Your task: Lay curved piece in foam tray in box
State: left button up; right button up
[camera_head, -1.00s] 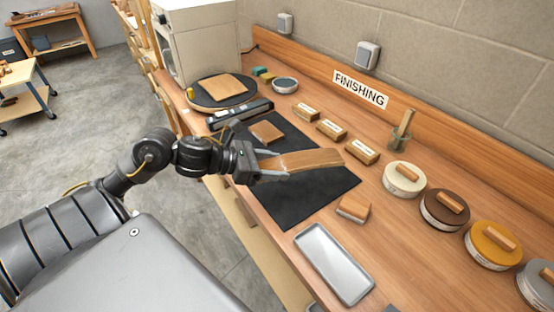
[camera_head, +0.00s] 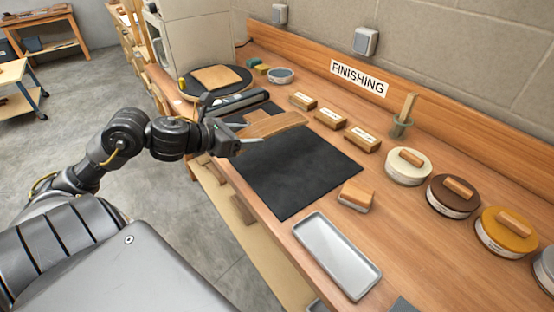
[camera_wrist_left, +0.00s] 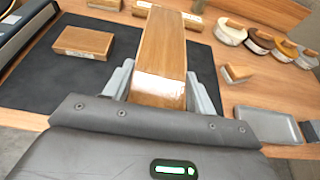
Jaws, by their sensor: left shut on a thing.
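My left gripper (camera_head: 248,138) is shut on the curved piece (camera_head: 276,124), a bent strip of brown wood. In the head view the piece points right from the fingers, above the far part of a black mat (camera_head: 290,170). In the left wrist view the curved piece (camera_wrist_left: 160,55) stands out between the two grey fingers, its near end pale. No foam tray or box can be made out in these frames. My right gripper is not in view.
A wood block (camera_wrist_left: 84,42) lies on the mat. A sanding block (camera_head: 356,194) and metal tray (camera_head: 336,254) sit nearer. Labelled blocks (camera_head: 332,117) and round tins (camera_head: 408,165) line the back. A turntable (camera_head: 217,79) stands at far left. The near mat is clear.

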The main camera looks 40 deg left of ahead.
pick_arm(q)
jog(key=x, duration=0.2)
jog(key=p+x, duration=0.1)
jog(key=x, duration=0.1)
jog(key=shift+w+d+r, duration=0.1)
jog(key=shift+d+r, duration=0.05)
jog(key=shift+r, duration=0.1)
send_over(276, 160)
jog(key=f, duration=0.5)
jog(key=shift+s+f, duration=0.3)
jog(key=shift+f, duration=0.05)
jog(key=shift+w+f, duration=0.1)
jog(key=shift+f, duration=0.15)
notch_tip(276, 160, down, 3)
jog(key=shift+w+p, duration=0.15)
jog(key=shift+p, duration=0.15)
jog(key=shift+f, duration=0.1)
jog(key=shift+f, duration=0.1)
jog(key=shift+f, duration=0.1)
jog(key=o, duration=1)
jog(key=shift+o, duration=0.2)
